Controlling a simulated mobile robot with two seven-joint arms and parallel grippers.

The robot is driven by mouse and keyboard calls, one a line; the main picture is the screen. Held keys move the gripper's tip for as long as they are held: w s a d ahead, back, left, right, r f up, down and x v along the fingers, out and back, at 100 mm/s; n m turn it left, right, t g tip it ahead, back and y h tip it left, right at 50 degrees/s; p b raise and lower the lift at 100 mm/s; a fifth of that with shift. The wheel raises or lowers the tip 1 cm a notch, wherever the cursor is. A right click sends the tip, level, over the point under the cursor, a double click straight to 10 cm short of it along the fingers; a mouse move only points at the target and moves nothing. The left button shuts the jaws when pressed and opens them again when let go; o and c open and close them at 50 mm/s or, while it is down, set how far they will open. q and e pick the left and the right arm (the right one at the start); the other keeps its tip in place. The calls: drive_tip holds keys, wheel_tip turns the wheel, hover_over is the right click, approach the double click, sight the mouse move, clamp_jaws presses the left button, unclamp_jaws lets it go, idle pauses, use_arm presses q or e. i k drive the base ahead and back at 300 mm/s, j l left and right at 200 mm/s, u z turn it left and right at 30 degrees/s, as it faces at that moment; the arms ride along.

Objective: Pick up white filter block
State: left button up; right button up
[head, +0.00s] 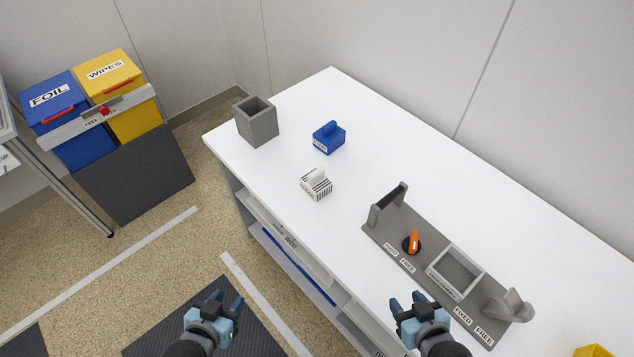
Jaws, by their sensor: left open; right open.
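The white filter block (316,184) with dark stripes and a raised grip on top sits on the white table (400,150), near its left edge. My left gripper (221,300) is open and empty, over the floor to the lower left of the table, well apart from the block. My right gripper (409,302) is open and empty, near the table's front edge and below the grey fixture. Nothing hides the block.
A blue block (328,138) and a grey open box (256,121) stand behind the filter block. A grey fixture (374,234) with an orange knob (413,241) lies to its right. Blue FOIL (50,98) and yellow WIPES (107,72) bins stand at the left.

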sight(315, 184)
drive_tip(key=i+j, duration=0.15)
drive_tip(key=j, duration=0.2)
drive_tip(key=i+j, duration=0.1)
drive_tip(key=j, duration=0.2)
drive_tip(key=i+j, duration=0.15)
drive_tip(key=j, duration=0.2)
drive_tip(key=i+j+z, duration=0.1)
drive_tip(key=j, duration=0.25)
